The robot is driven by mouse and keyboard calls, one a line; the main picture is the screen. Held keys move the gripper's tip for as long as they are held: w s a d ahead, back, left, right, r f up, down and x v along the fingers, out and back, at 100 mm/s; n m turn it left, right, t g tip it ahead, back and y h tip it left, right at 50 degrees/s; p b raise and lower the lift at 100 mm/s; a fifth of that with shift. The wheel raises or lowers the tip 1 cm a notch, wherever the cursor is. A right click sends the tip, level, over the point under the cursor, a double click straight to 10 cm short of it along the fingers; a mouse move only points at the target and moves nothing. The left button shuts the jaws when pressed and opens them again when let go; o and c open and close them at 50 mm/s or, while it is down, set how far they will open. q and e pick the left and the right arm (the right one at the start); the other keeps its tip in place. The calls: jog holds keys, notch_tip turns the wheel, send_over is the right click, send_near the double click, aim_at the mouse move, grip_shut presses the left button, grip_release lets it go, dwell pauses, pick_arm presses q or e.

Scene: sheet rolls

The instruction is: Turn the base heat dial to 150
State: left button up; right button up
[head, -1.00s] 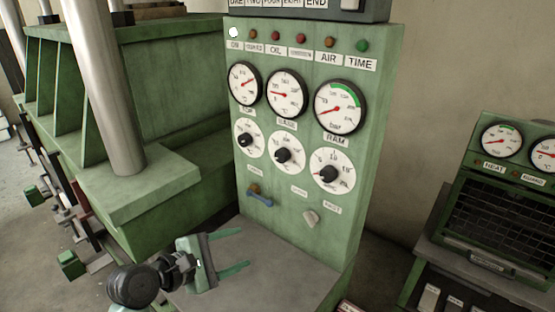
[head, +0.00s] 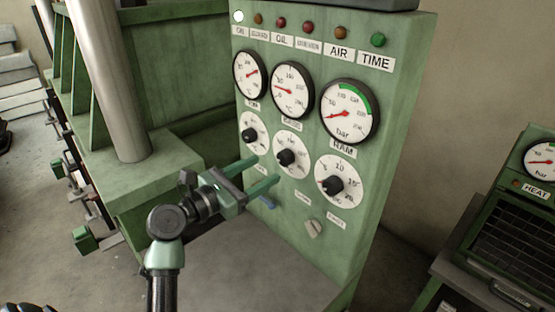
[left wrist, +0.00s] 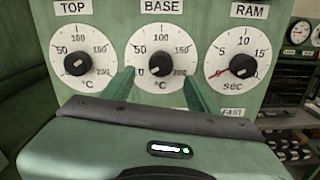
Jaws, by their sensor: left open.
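The base heat dial is the middle knob of the lower row on the green panel, a black knob (head: 286,157) on a white round scale. In the left wrist view the base knob (left wrist: 160,64) sits under the BASE label, with its scale marked 0, 50, 100, 150 and 200. Its light mark seems to point lower left, near 0, but is small. My left gripper (head: 267,168) is open and empty, its green fingers pointing at the panel just in front of and below the knob. In the left wrist view the fingers flank the knob's lower sides. My right gripper is not in view.
The TOP dial (left wrist: 76,63) and the RAM dial (left wrist: 241,66) sit close on either side. Gauges (head: 292,88) and lamps are above. A blue lever and a pale switch (head: 314,228) are below. A grey ledge (head: 290,280) juts out at the panel's foot.

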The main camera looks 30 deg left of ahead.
aim_at(281, 161)
pick_arm(q)
jog(key=x, duration=0.3)
jog(key=shift+w+d+r+p, duration=0.1)
jog(key=shift+w+p, duration=0.05)
jog(key=shift+p, duration=0.2)
jog(key=shift+x, duration=1.1)
grip_shut()
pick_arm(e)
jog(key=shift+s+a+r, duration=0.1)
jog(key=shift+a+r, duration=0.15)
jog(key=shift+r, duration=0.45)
